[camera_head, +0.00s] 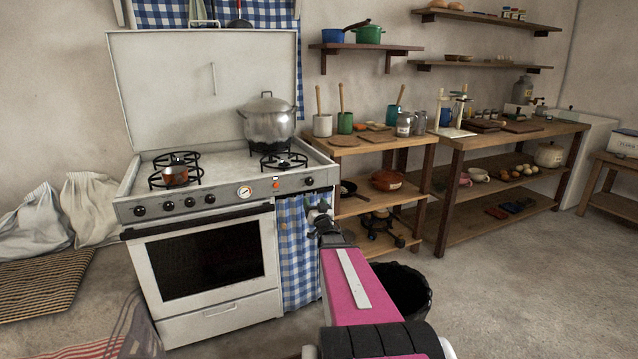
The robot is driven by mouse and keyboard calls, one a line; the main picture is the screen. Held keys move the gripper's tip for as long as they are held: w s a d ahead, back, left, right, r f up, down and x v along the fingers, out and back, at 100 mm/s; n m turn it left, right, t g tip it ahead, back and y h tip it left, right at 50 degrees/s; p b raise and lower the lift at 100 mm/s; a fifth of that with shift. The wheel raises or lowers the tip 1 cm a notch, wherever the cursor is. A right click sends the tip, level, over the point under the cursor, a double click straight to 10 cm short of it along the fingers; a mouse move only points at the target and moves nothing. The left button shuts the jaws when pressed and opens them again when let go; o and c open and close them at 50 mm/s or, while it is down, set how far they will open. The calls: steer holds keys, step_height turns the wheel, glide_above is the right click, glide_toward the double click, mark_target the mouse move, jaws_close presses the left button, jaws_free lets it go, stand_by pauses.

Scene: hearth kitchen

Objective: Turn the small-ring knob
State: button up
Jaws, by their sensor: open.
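The white stove (222,215) stands at left with its lid raised. Its front panel carries several black knobs: a group on the left, including one knob (189,202), and a single knob (308,181) at the right end. I cannot tell which one belongs to the small ring. My gripper (317,207) is open, just below and right of the right-end knob in the picture. No contact is visible, and its fingers are small and partly hidden by my wrist.
A blue checked curtain (296,250) hangs below the panel's right end. Wooden shelves (372,144) with pans stand close on the right. A black bin (408,290) is on the floor beside my arm. Open floor (500,300) lies to the right.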

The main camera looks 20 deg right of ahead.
mark_target(311, 182)
steer(key=shift+m+t, duration=0.4)
steer(key=shift+m, duration=0.3)
steer(key=x, duration=0.3)
steer(key=d+x, duration=0.1)
steer(key=x, duration=0.6)
steer(key=shift+d+r, duration=0.2)
steer(key=shift+r, duration=0.1)
steer(key=c, duration=0.9)
